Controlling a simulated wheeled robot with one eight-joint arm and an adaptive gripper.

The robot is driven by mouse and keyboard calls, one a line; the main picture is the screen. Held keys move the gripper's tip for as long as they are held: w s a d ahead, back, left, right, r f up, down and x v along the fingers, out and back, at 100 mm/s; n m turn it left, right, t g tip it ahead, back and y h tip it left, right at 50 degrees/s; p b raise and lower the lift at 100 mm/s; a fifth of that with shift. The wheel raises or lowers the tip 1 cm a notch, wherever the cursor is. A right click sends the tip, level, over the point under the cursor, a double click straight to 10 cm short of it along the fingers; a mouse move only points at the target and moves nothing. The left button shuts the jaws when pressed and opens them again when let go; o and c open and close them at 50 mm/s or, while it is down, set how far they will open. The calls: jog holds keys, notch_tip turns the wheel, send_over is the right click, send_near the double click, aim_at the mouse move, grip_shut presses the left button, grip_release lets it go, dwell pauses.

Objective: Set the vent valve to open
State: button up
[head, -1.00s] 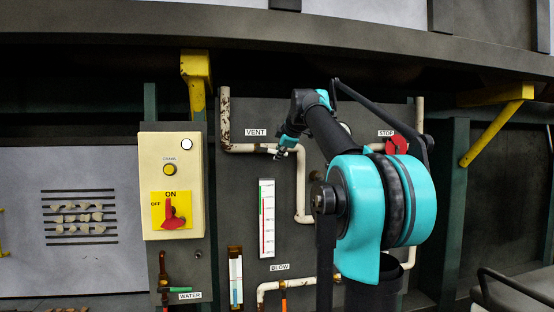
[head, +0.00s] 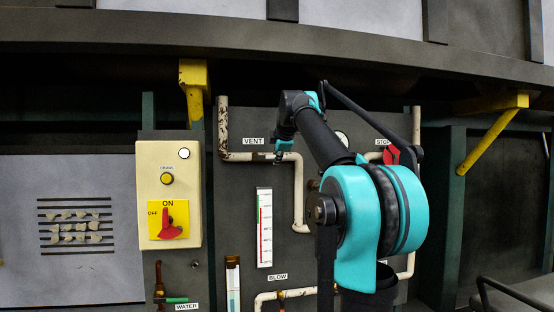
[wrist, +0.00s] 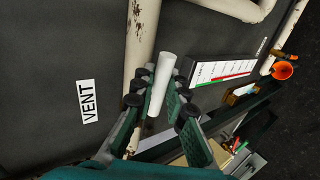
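The VENT label (head: 253,141) sits above a cream pipe (head: 238,157) on the dark panel; it also shows in the wrist view (wrist: 88,101). A plain white cylindrical handle (wrist: 162,84) stands out by this pipe in the wrist view. My gripper (wrist: 160,92) is open, with one finger on each side of the white handle. A gap seems to show beside it, but contact is hard to tell. In the head view my gripper (head: 281,152) is in front of the pipe, right of the label, and hides the valve there.
A cream switch box (head: 168,190) with a red rotary switch (head: 171,229) is at left. A thermometer gauge (head: 264,228) hangs below the vent pipe. A red STOP handle (head: 391,155) is right of my arm. A green WATER handle (head: 177,300) is low at left.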

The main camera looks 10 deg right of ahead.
jog(key=o, duration=0.5)
jog(key=shift+s+r, duration=0.1)
jog(key=v, duration=1.1)
jog(key=shift+s+r, duration=0.2)
jog(key=shift+s, duration=0.15)
jog(key=shift+f, duration=0.1)
jog(key=s+a+f+m+g, duration=0.15)
jog(key=f+m, duration=0.25)
jog(key=f, duration=1.3)
jog(key=s+a+f+m+g, duration=0.1)
jog(key=s+f+m+g, duration=0.2)
jog(key=f, duration=1.3)
jog(key=s+f+m, duration=0.3)
jog(key=s+f, duration=0.5)
jog(key=f, duration=0.3)
jog(key=s+f+m+g, duration=0.1)
jog(key=s+f+m, duration=0.3)
jog(key=s+f, duration=0.5)
jog(key=s+f+m+g, duration=0.1)
jog(key=s+f+m, duration=0.2)
jog(key=s+f, duration=0.6)
jog(key=shift+s+a+f+m+g, duration=0.1)
jog(key=shift+a+f+m+g, duration=0.1)
jog(key=shift+f, duration=0.75)
jog(key=shift+a+f+m+g, duration=0.1)
jog(key=shift+a+f, duration=0.1)
jog(key=shift+f, duration=0.7)
